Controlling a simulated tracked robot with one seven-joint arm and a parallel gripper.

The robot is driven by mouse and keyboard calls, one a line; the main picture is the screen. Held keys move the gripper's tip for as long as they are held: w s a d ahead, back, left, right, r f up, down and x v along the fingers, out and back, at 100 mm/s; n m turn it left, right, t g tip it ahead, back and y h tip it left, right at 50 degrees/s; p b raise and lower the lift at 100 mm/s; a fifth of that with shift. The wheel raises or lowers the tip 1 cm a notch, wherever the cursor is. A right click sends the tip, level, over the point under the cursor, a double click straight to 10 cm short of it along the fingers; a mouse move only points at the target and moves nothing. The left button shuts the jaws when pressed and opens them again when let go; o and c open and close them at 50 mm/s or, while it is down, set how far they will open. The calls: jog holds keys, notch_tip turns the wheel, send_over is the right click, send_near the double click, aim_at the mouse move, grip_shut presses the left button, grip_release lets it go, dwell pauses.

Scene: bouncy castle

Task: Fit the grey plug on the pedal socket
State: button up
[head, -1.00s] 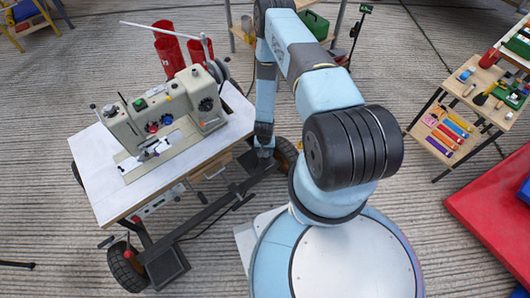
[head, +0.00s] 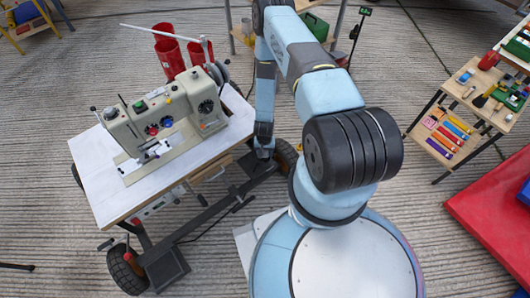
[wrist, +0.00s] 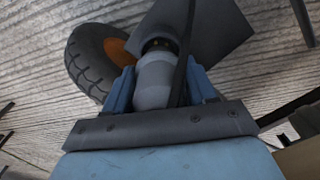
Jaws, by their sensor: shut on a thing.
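My gripper (wrist: 160,88) is shut on the grey plug (wrist: 154,84), a rounded light-grey body between its two blue fingers in the wrist view. Just beyond the plug is a dark round opening (wrist: 160,45) with small brownish marks inside, at the edge of a dark grey plate (wrist: 212,32). I cannot tell for sure whether this is the pedal socket, or whether the plug touches it. In the head view my gripper (head: 263,147) is low beside the right side of the sewing machine cart, and the plug is hidden there.
A dark cable (wrist: 183,60) runs past the plug's right side. A black wheel with an orange hub (wrist: 90,55) is close on the left. The white cart top (head: 105,185) carries a sewing machine (head: 165,115). A tool stand (head: 450,140) and red mat (head: 490,205) are at right.

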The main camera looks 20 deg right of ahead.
jog(key=shift+f, duration=1.55)
dwell(1.6)
jog(key=o, duration=1.2)
jog(key=shift+a, duration=0.1)
jog(key=shift+r, duration=0.1)
notch_tip(320, 180, up, 14)
jog(key=shift+f, duration=0.25)
jog(key=shift+w, duration=0.1)
